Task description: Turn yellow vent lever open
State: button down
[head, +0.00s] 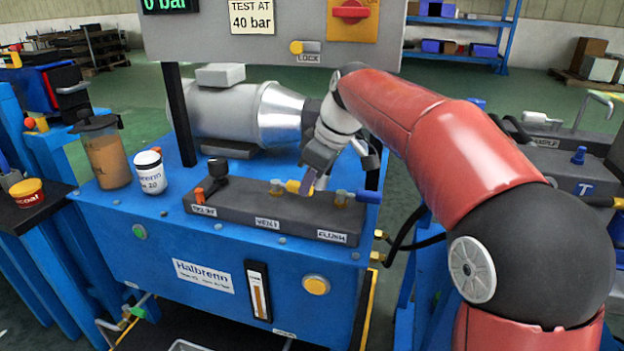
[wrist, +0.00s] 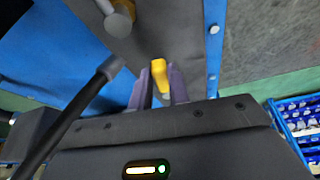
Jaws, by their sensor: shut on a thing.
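The yellow vent lever (head: 292,186) sits on the dark valve block (head: 267,208) on top of the blue bench, above the label VENT. It lies roughly level, pointing right from its valve. In the wrist view the yellow lever (wrist: 158,72) stands between my two purple-grey fingers. My gripper (head: 309,183) comes down from the upper right and is shut on the lever; its fingers also show in the wrist view (wrist: 159,88). The far end of the lever is hidden by the fingers in the head view.
A blue-handled lever (head: 367,197) is close on the right, above the label FLUSH. A motor (head: 235,113) lies behind, and a grey panel (head: 270,40) with a display reading 0 bar hangs above.

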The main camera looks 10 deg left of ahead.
jog(key=s+m, duration=0.1)
jog(key=s+a+m+t, duration=0.1)
jog(key=m, duration=0.1)
jog(key=s+m, duration=0.1)
jog(key=shift+a+r+t+h, duration=0.1)
jog(key=shift+a+t+h, duration=0.15)
jog(key=shift+t+h, duration=0.05)
jog(key=a+m, duration=0.1)
jog(key=m, duration=0.1)
jog(key=s+a+m+t+h+p, duration=0.1)
jog(key=m, duration=0.1)
jog(key=shift+s, duration=0.3)
jog(key=a+m+p, duration=0.1)
jog(key=m, duration=0.1)
jog(key=s+a+m+h+p, duration=0.1)
jog(key=m, duration=0.1)
jog(key=shift+a+t+h, duration=0.3)
jog(key=shift+a, duration=0.1)
jog(key=shift+a+m+h+p, duration=0.4)
jog(key=shift+a+m, duration=0.3)
jog(key=shift+m, duration=0.4)
jog(key=shift+a+m+h+p, duration=0.4)
jog(key=shift+a+m, duration=0.25)
jog(key=shift+m, duration=0.45)
jog(key=c, duration=1.3)
grip_release()
